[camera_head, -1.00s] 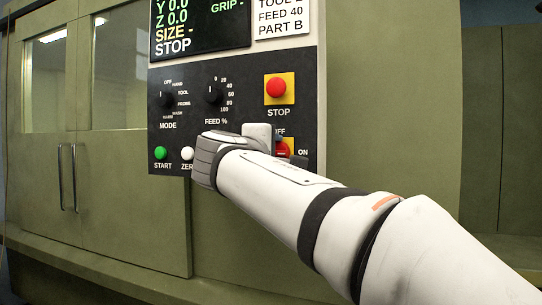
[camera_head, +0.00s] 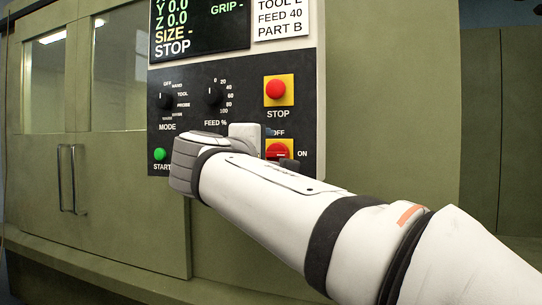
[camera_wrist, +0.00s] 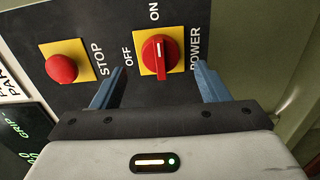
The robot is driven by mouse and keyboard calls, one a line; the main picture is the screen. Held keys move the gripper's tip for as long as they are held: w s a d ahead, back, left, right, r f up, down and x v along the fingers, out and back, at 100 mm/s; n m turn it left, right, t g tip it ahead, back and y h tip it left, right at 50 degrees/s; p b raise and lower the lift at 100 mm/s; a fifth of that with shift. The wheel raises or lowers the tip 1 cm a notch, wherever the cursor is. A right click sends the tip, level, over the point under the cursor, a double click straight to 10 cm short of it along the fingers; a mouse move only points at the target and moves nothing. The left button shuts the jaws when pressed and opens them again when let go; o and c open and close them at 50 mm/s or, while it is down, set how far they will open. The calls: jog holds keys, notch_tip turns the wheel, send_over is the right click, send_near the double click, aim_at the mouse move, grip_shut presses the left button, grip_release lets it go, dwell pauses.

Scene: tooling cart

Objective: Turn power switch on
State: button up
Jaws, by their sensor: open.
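The power switch is a red rotary knob on a yellow plate. It shows in the wrist view (camera_wrist: 160,50), ahead of my gripper, and partly hidden behind my wrist in the head view (camera_head: 280,149). A white mark on the knob points towards the ON label (camera_wrist: 154,12); the OFF label (camera_wrist: 128,57) is at its left in the wrist view. My gripper (camera_wrist: 160,68) is open, its two blue fingers on either side of the knob's lower end, with gaps between them and the knob. In the head view the fingers are mostly hidden by my wrist.
A red STOP button on a yellow plate (camera_head: 275,89) sits just above the switch. The mode dial (camera_head: 166,100), feed dial (camera_head: 213,95) and green START button (camera_head: 159,154) are to the left. The panel's right edge borders a green machine wall.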

jog(key=v, duration=0.3)
jog(key=shift+s+a, duration=0.15)
jog(key=shift+s, duration=0.15)
jog(key=s+d+f+m+g+y+p, duration=0.1)
jog(key=d+f+m+g+p, duration=0.1)
jog(key=d+f+g+p, duration=0.4)
jog(key=s+d+f+m+g+p, duration=0.25)
jog(key=d+f+p, duration=0.25)
jog(key=d+f, duration=0.3)
jog(key=s+d+f+m+g+y+p, duration=0.2)
jog(key=s+f+m+g+p, duration=0.1)
jog(key=s+f, duration=0.3)
jog(key=s+d+f+m+g+y+p, duration=0.2)
jog(key=s+f+m+p, duration=0.3)
jog(key=s, duration=0.4)
jog(key=shift+s+d+f+m+g+y, duration=0.2)
jog(key=shift+f+m+g+y, duration=0.25)
jog(key=shift+f+m+y, duration=0.2)
